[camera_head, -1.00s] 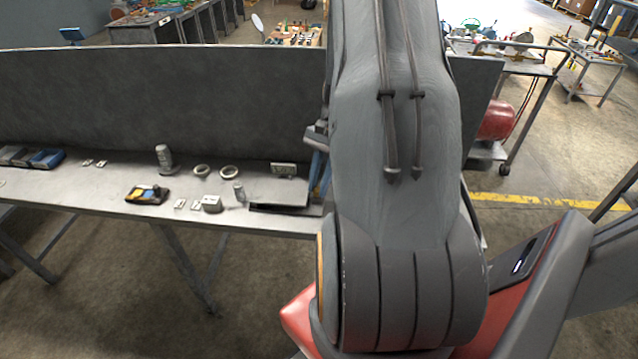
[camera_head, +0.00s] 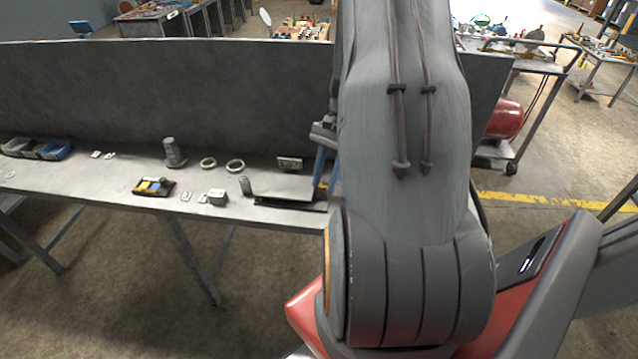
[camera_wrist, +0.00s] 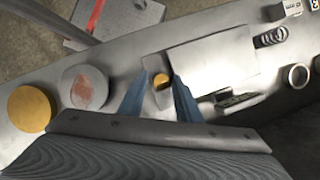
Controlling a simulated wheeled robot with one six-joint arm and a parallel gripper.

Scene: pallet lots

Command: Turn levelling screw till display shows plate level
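My gripper (camera_wrist: 160,88) has two blue fingers, apart on either side of a small yellow-orange knob, the levelling screw (camera_wrist: 160,80). Small gaps seem to show between fingers and knob, so contact cannot be told. The knob stands at the edge of a flat grey plate (camera_wrist: 211,58), which also shows in the head view (camera_head: 283,188). A small display (camera_head: 289,163) stands upright behind the plate; its reading is too small to make out. In the head view my arm hides the screw and most of the gripper.
A yellow disc (camera_wrist: 32,108) and a grey disc (camera_wrist: 84,88) lie left of the gripper. A tall panel (camera_head: 160,90) backs the bench.

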